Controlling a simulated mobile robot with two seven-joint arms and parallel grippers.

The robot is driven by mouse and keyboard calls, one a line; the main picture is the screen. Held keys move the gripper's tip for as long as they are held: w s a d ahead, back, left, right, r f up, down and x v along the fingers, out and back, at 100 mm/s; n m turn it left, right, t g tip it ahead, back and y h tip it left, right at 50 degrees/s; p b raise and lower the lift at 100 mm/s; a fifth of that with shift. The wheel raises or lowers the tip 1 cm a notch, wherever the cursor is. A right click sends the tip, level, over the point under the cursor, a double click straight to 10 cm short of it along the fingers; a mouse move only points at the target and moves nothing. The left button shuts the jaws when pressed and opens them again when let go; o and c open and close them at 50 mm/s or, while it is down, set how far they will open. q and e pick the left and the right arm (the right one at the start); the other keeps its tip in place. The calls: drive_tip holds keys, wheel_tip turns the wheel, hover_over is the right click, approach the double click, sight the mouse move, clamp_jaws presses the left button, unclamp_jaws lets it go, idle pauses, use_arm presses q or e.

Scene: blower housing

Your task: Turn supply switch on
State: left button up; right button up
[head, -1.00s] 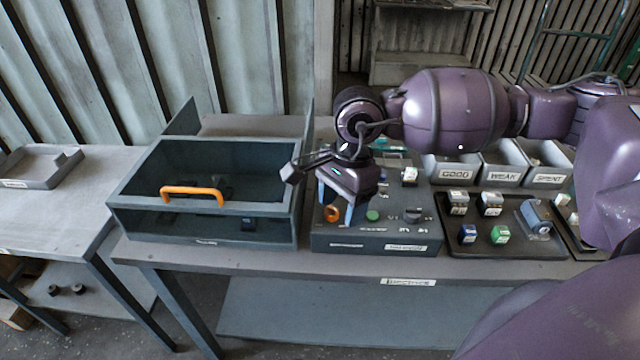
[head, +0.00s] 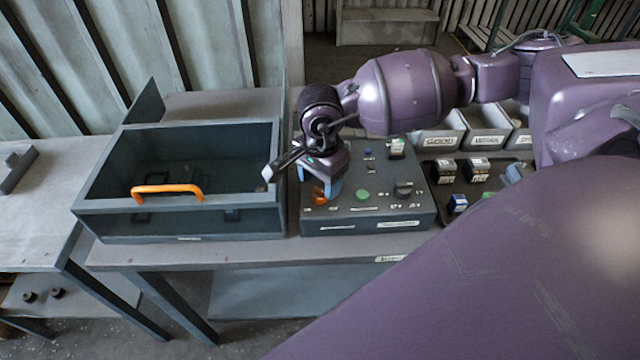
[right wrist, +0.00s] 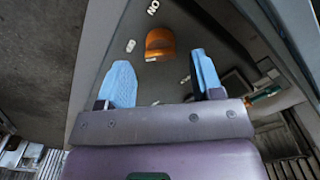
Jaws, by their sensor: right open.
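The grey control box (head: 375,208) stands on the bench. Its orange supply switch (head: 319,195) is at the left of the top panel, partly behind my right gripper. My right gripper (head: 322,192) points down over that switch. In the right wrist view the orange switch (right wrist: 160,43) lies beyond and between the two blue fingertips (right wrist: 165,75), which are apart and empty. An "ON" label shows beside the switch. I cannot tell whether the fingers touch it. My left gripper is not in view.
A dark open-topped housing with an orange handle (head: 168,189) stands just left of the box. A green button (head: 362,195) and a dark knob (head: 403,188) sit right of the switch. A dark tray with small blocks (head: 470,172) and labelled bins (head: 437,139) lie further right.

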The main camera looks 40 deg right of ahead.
sight(320, 194)
drive_tip(key=shift+f, duration=1.2)
drive_tip(key=shift+c, duration=0.2)
drive_tip(key=c, duration=0.9)
